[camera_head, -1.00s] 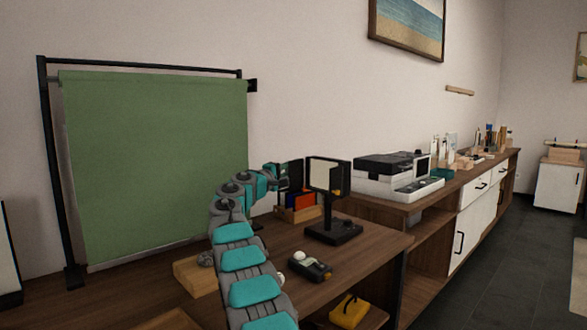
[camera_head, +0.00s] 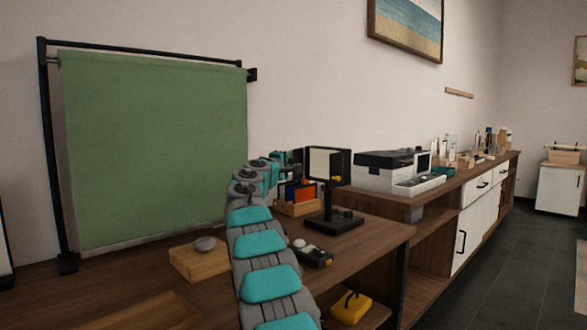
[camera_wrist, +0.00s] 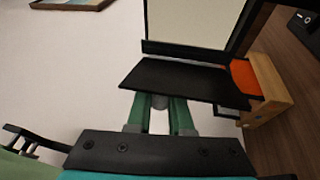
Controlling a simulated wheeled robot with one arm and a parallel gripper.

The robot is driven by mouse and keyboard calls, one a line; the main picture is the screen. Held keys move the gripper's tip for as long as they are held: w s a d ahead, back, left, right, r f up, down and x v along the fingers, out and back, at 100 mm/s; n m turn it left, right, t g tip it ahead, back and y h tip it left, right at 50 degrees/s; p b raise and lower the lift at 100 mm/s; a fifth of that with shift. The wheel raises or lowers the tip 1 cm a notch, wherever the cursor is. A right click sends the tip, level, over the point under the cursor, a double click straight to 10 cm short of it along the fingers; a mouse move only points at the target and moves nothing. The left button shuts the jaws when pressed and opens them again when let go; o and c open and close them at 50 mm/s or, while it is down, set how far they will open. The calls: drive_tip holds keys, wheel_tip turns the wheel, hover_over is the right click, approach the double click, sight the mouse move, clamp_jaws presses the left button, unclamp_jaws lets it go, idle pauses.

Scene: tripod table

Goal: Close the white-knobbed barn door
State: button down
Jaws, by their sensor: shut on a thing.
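The light (camera_head: 325,162) has a pale square face and black barn doors, and stands on a dark base on the table. In the wrist view its pale face (camera_wrist: 195,20) is at the top. A black barn door (camera_wrist: 175,78) stands out at an angle along the near edge of the face, not folded flat over it. My gripper (camera_wrist: 160,108) has green fingers, shut on a small pale knob (camera_wrist: 160,101) at that door's outer edge. In the head view my wrist is left of the light, and the fingertips are hard to make out.
A wooden holder with orange and dark cards (camera_head: 297,207) stands behind the light's base. A green backdrop (camera_head: 155,150) stands left. A white machine (camera_head: 395,171) is on the right counter.

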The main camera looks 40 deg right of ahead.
sight(295, 160)
drive_tip(key=shift+s+d+n+t+y+b, duration=0.1)
drive_tip(key=shift+s+n+t+y+b, duration=0.2)
drive_tip(key=shift+n+t+y+b, duration=0.75)
drive_tip(key=shift+s+n+t+y+b, duration=0.3)
drive_tip(key=shift+n+t+y+b, duration=0.3)
drive_tip(key=shift+t, duration=0.85)
drive_tip(key=c, duration=0.8)
unclamp_jaws()
drive_tip(key=shift+s+a+f+b, duration=0.25)
drive_tip(key=shift+s+a+b, duration=0.15)
drive_tip(key=shift+b, duration=0.3)
drive_tip(key=shift+b+v, duration=1.8)
drive_tip(key=shift+v, duration=1.55)
